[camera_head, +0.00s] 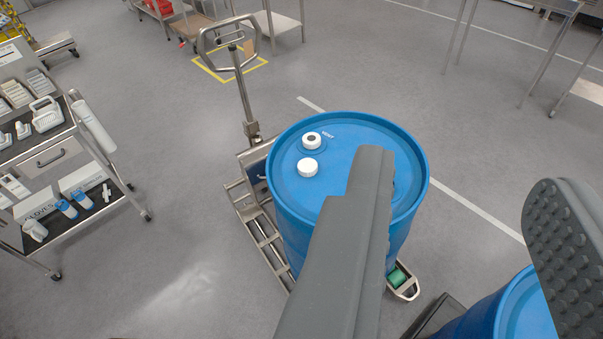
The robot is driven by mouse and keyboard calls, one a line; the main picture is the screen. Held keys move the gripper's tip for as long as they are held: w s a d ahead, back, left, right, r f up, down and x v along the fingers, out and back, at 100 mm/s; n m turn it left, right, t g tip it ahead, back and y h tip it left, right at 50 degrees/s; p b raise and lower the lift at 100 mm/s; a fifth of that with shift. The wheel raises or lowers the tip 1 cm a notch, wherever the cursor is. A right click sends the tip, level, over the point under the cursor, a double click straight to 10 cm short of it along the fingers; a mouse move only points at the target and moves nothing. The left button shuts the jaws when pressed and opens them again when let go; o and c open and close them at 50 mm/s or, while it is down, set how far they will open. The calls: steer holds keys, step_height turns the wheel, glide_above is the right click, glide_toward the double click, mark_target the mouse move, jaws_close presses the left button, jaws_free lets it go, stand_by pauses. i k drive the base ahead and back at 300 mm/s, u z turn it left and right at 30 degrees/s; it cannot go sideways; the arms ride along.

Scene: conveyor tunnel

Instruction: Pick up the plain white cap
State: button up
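The plain white cap (307,168) lies on the lid of a blue drum (345,132), left of the lid's middle. Just behind it, a second white cap with a dark centre (311,140) sits in a ring beside printed lettering that seems to read "VENT". My gripper (458,172) is open, its two grey fingers wide apart with nothing between them. The left finger hides the middle and near part of the lid. The plain cap is to the left of that finger in the picture and apart from it.
The drum stands on a steel pallet truck (268,235) with an upright handle (240,85). A second blue drum (505,312) is at lower right. A cart (65,165) with bins and bottles stands at left. Steel tables (545,65) are at the back. Grey floor between is clear.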

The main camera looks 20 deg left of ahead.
mark_target(307, 167)
steer(key=u, duration=0.65)
steer(key=k, duration=0.8)
steer(key=u, duration=0.75)
steer(key=k, duration=0.45)
steer(key=u, duration=0.55)
steer(key=i, duration=2.5)
steer(key=z, duration=0.45)
steer(key=i, duration=1.25)
steer(key=z, duration=1.35)
steer(key=i, duration=0.95)
steer(key=z, duration=0.9)
steer(key=i, duration=0.35)
steer(key=z, duration=0.15)
steer(key=k, duration=0.5)
steer(key=u, duration=0.05)
